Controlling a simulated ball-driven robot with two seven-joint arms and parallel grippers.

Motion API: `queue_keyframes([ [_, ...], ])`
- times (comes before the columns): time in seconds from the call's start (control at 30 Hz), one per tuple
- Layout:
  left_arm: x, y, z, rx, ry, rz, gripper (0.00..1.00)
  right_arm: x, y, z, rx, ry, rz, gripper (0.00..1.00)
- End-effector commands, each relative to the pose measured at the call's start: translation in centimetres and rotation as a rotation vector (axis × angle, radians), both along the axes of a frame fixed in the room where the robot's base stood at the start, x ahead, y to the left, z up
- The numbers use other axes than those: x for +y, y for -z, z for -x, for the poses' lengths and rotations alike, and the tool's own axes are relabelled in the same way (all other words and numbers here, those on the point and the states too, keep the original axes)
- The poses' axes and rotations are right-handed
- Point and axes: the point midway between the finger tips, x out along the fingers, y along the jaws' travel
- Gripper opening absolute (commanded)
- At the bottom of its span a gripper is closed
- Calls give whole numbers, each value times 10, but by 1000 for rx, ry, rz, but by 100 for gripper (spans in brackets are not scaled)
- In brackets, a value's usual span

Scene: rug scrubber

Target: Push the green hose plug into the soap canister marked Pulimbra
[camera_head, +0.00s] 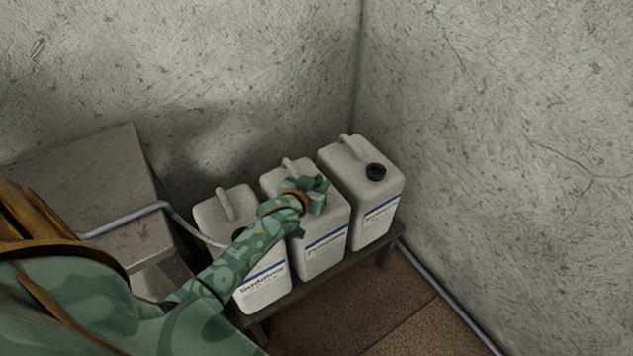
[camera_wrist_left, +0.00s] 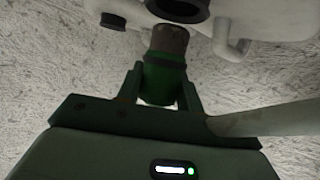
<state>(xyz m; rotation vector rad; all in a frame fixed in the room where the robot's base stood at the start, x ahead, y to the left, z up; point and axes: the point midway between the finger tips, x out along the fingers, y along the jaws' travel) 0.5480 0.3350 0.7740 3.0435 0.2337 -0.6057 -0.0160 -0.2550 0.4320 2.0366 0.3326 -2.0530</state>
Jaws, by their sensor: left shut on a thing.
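Three white canisters stand in a row on a low bench. The middle one (camera_head: 328,232) has a label that seems to start with P; the rest is too small to read. The left canister (camera_head: 265,292) and right canister (camera_head: 370,215) also have blue-striped labels that I cannot read surely. My left gripper (camera_head: 318,190) is over the middle canister's top and hides its opening. In the left wrist view it is shut on the green hose plug (camera_wrist_left: 160,82). The plug's brownish tip points at a black-rimmed opening (camera_wrist_left: 180,10); I cannot tell whether they touch.
A pale hose (camera_head: 205,237) runs behind my left forearm, which covers part of the left canister. The dark bench (camera_head: 385,252) stands near the wall corner. A grey box-like surface (camera_head: 110,190) is at left. Brown floor (camera_head: 420,315) is clear at lower right.

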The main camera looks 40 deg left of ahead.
Motion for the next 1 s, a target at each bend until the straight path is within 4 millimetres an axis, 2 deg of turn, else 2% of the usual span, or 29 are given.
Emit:
queue_keyframes([
  [1.0,0,9,1,0,0,0,9,4,1,1,1,1,-6,36],
])
